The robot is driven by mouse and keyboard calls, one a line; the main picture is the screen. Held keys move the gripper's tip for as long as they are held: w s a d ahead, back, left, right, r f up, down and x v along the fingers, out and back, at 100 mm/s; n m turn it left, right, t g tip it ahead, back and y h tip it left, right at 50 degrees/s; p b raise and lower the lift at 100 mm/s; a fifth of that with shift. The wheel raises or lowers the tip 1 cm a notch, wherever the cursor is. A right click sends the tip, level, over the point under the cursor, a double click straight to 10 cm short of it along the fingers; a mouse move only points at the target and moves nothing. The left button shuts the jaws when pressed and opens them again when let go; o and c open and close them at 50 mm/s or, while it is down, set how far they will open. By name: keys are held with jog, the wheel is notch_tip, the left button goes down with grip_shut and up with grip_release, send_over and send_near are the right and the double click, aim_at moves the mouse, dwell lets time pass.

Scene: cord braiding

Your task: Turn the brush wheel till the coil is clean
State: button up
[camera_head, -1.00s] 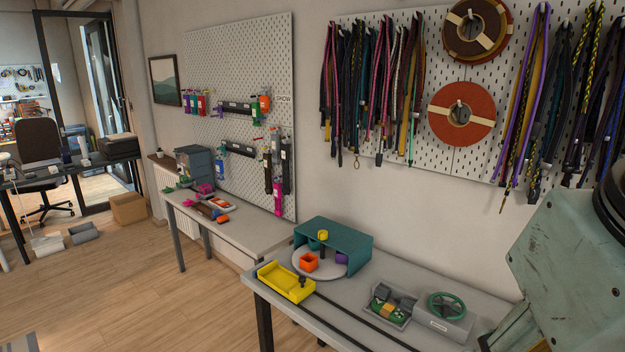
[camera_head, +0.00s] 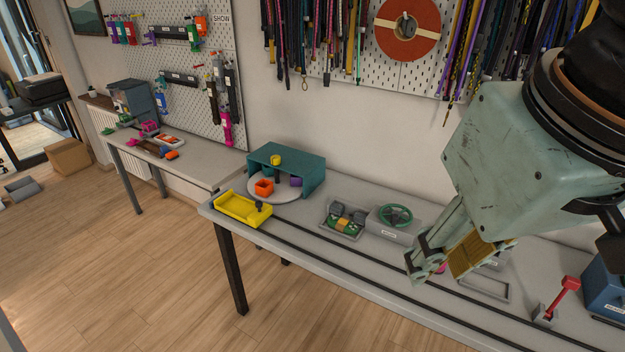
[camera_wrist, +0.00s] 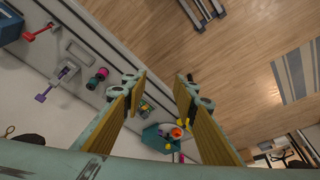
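The green brush wheel (camera_head: 395,215) sits on a grey box (camera_head: 392,231) with a small label, on the long grey table in the head view. Just left of it is a grey tray (camera_head: 340,233) holding dark rollers and a green and yellow piece (camera_head: 344,222), which may be the coil; how clean it is cannot be told. My gripper (camera_head: 447,266) is to the right of the wheel and above the table, apart from the wheel. In the wrist view my gripper (camera_wrist: 158,86) has its two gold-padded fingers wide apart with nothing held.
A teal shelf (camera_head: 307,164) with a grey turntable and a yellow tray (camera_head: 242,209) are at the table's left end. A red lever (camera_head: 568,285) and a blue box (camera_head: 605,288) stand at the right. Dark rails run along the table's front.

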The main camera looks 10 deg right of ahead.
jog(key=m+g+p, duration=0.4)
jog(key=m+p, duration=0.3)
jog(key=m, duration=1.7)
send_over(395, 215)
notch_tip(395, 215, down, 24)
jog(key=shift+f, duration=0.1)
jog(key=shift+f, duration=6.7)
